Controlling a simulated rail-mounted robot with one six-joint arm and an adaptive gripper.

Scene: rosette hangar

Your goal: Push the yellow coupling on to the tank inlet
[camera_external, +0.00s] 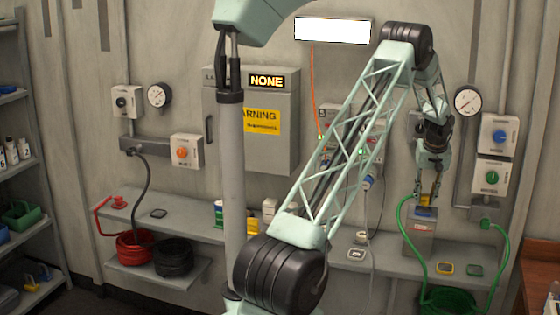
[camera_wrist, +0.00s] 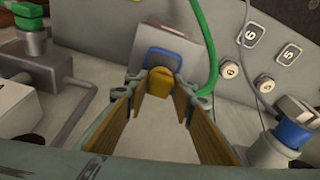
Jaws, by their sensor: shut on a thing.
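My gripper (camera_external: 427,192) is at the right of the external view, pointing down above a grey tank (camera_external: 420,242). In the wrist view, the yellow coupling (camera_wrist: 159,83) is between the tips of my gripper (camera_wrist: 165,88), which is shut on it. A blue part (camera_wrist: 174,62) on the tank's face (camera_wrist: 185,32) lies just beyond the coupling. I cannot tell whether the coupling touches it or has a gap. In the external view the coupling is small and mostly hidden by the fingers. A green hose (camera_external: 406,225) hangs beside the tank.
The green hose loops down to a green coil (camera_external: 447,300) and up to a wall outlet (camera_external: 486,222) at the right. A wall shelf (camera_external: 320,245) runs behind. A blue-collared fitting (camera_wrist: 290,132) stands at the right of the wrist view.

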